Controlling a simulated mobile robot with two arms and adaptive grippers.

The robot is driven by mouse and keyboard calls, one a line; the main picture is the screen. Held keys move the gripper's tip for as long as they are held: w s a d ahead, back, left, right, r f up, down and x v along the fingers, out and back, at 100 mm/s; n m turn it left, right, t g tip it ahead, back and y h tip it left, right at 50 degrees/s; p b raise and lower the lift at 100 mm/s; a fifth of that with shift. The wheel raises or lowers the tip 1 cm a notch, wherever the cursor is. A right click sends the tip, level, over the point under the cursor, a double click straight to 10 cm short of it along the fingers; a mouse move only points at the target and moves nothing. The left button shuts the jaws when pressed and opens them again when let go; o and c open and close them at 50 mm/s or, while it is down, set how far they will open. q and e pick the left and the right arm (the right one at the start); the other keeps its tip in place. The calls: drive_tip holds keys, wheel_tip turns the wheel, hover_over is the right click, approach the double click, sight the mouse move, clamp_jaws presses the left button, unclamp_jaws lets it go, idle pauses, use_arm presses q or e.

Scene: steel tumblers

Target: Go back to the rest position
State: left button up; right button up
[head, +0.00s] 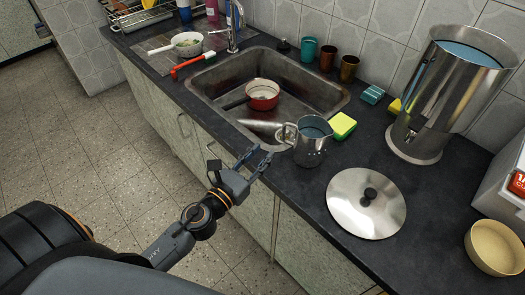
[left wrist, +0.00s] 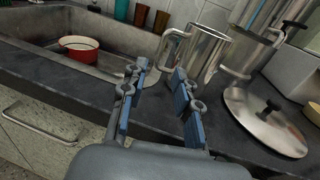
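My left gripper (head: 258,160) is open and empty at the counter's front edge, just left of a steel jug. It also shows in the left wrist view (left wrist: 158,82), its two blue-padded fingers apart with nothing between them. The steel jug (head: 311,146) stands upright on the counter beside the sink, its handle toward my gripper; it also shows in the left wrist view (left wrist: 205,55). In the head view the gripper seems apart from the handle. My right gripper is in neither view.
The sink (head: 215,95) holds a red pan (head: 263,98). A large steel dispenser (head: 445,100), a round lid (head: 350,210), a yellow sponge (head: 343,124) and several tumblers (head: 308,50) stand around the counter. A wooden bowl (head: 492,247) is at right. The floor (head: 85,150) at left is clear.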

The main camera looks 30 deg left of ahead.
use_arm(q)
drive_tip(key=s+a+f+n+g+y, duration=0.2)
drive_tip(key=s+a+n+g+y, duration=0.15)
drive_tip(key=n, duration=0.75)
drive_tip(key=s+a+f+n+g+y, duration=0.2)
drive_tip(key=s+a+n+y, duration=0.15)
drive_tip(key=n, duration=0.85)
drive_tip(key=s+d+f+n+g+h, duration=0.2)
drive_tip(key=s+d+f+n+g, duration=0.15)
drive_tip(key=s+n, duration=0.35)
drive_tip(key=s+d+f+n+g+h, duration=0.2)
drive_tip(key=s+d+f+n+g, duration=0.1)
drive_tip(key=s+d+n+g, duration=0.4)
wheel_tip(320, 180, down, 24)
drive_tip(key=s+a+m, duration=0.1)
drive_tip(key=a, duration=0.1)
drive_tip(key=s+a+f, duration=0.3)
drive_tip(key=s+f, duration=1.5)
drive_tip(key=shift+g, duration=0.4)
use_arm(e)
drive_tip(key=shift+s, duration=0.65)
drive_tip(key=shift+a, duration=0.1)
